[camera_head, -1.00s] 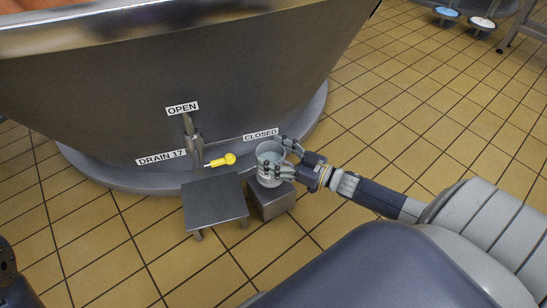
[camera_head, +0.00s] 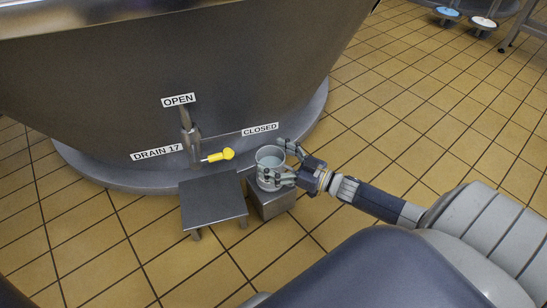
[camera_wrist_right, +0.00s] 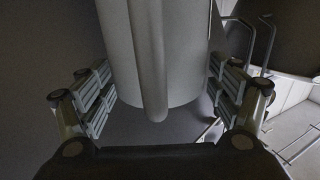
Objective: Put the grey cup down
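The grey cup (camera_head: 268,171) is upright over a small metal block (camera_head: 271,204) beside the vat. Its bottom is at the block's top face. I cannot tell whether it fully rests there. My right gripper (camera_head: 281,163) comes in from the right with its fingers around the cup's sides. In the right wrist view the cup (camera_wrist_right: 180,50) and its handle fill the space between the finger pads (camera_wrist_right: 158,88). My left gripper is not in view.
A low metal stand (camera_head: 213,202) is left of the block.

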